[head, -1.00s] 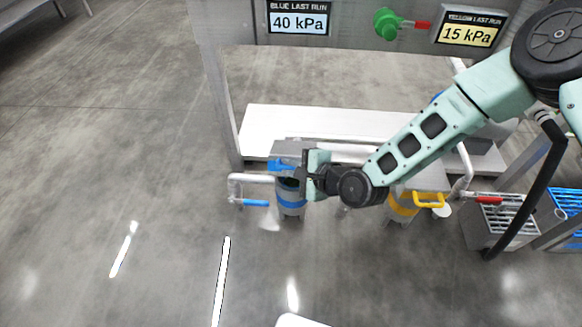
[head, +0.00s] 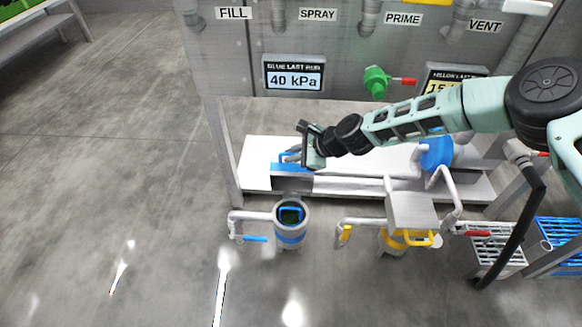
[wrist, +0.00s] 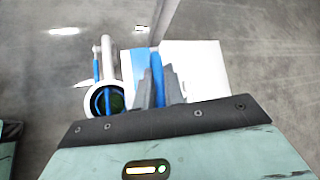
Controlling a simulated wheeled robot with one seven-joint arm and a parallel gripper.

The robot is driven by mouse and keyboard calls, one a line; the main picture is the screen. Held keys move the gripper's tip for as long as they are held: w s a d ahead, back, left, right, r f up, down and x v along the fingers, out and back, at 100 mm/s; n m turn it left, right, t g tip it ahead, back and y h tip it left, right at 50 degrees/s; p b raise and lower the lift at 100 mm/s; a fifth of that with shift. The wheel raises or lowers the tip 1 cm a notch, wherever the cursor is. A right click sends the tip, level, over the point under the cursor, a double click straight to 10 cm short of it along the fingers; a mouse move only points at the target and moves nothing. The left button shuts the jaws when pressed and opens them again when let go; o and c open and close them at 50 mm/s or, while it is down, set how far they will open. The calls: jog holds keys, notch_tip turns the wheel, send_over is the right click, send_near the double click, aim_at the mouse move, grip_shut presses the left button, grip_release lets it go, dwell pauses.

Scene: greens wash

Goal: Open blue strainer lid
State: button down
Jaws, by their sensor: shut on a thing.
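The blue strainer (head: 290,236) is a grey cylinder with blue bands, and its round top is uncovered. A dark green interior and a blue basket handle show inside; the opening also appears in the wrist view (wrist: 105,100). The blue strainer lid (head: 292,184), a grey plate with a blue strip, is tipped up behind the opening. Its blue handle (wrist: 157,76) stands between my fingers. My gripper (wrist: 160,88) is shut on this handle; it also shows in the head view (head: 302,152). The fingers partly hide the handle.
A yellow strainer with its grey lid (head: 411,211) shut stands to the right. A pipe with a blue lever (head: 255,239) is left of the blue strainer. A white shelf (head: 350,178) lies behind. The floor in front is clear.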

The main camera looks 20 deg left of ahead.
jog(key=shift+w+a+f+b, duration=0.2)
jog(key=shift+w+f+b, duration=0.15)
jog(key=shift+w, duration=0.6)
jog(key=shift+w+a+f+b, duration=0.25)
jog(key=shift+w+b, duration=0.15)
jog(key=shift+w, duration=0.5)
jog(key=shift+w+a+f+b, duration=0.25)
jog(key=shift+w+b, duration=0.1)
jog(key=shift+w, duration=0.6)
jog(key=c, duration=1.5)
grip_release()
jog(key=p+v, duration=0.4)
jog(key=v, duration=0.8)
